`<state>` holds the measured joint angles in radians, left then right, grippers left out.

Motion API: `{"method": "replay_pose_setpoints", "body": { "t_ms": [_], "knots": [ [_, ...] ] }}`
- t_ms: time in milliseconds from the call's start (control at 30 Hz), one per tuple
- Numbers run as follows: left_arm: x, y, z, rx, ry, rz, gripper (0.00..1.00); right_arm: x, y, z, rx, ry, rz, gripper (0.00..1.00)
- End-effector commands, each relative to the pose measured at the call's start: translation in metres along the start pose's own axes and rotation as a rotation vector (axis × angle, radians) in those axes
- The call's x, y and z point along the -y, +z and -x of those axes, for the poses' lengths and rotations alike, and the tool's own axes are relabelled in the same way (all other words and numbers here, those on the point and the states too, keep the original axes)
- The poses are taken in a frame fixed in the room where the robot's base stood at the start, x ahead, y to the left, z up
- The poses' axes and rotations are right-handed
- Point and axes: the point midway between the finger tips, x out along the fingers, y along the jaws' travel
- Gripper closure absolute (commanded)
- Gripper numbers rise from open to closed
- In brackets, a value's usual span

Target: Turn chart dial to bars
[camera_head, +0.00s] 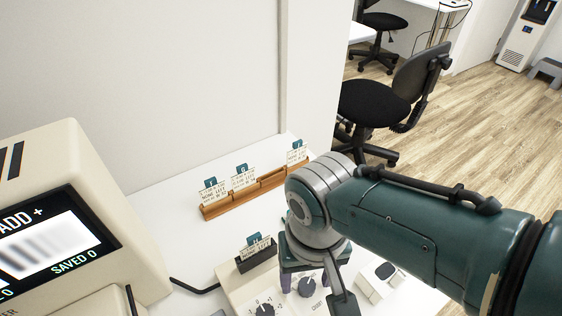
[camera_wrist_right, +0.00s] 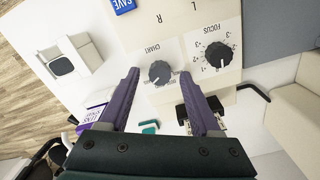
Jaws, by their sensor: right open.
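The chart dial (camera_wrist_right: 160,73) is a dark grey round knob on a cream panel, under the word CHART in the right wrist view. It also shows in the head view (camera_head: 309,287), partly hidden by my gripper. My right gripper (camera_wrist_right: 159,76) is open, its two purple fingers on either side of the dial in the picture. I cannot tell whether they touch it. In the head view the right gripper (camera_head: 311,275) is over the panel. The marks around the dial are too small to read, so its setting is unclear. My left gripper is in neither view.
The black focus dial (camera_wrist_right: 217,55) sits beside the chart dial. A blue SAVE button (camera_wrist_right: 123,5) is on the panel. A black card holder (camera_head: 257,257) stands behind it. A cream machine with a screen (camera_head: 50,245) is at left. A wooden card rack (camera_head: 246,193) lies farther back.

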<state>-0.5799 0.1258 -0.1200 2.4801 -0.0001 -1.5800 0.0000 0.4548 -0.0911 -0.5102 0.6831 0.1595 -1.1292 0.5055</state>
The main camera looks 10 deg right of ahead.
Motion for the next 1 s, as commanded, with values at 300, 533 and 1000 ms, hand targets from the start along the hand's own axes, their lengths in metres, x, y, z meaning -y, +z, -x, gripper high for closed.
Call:
{"method": "replay_pose_setpoints", "body": {
  "t_ms": [300, 533, 1000],
  "knots": [
    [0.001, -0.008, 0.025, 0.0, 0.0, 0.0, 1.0, 0.0, 0.0, 0.034, -0.001, -0.001, 0.0, 0.36],
    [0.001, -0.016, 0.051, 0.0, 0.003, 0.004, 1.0, 0.0, 0.0, 0.079, -0.002, -0.001, 0.0, 0.36],
    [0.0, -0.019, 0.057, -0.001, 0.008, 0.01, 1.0, 0.0, 0.0, 0.099, 0.0, 0.001, 0.0, 0.36]
  ]
}}
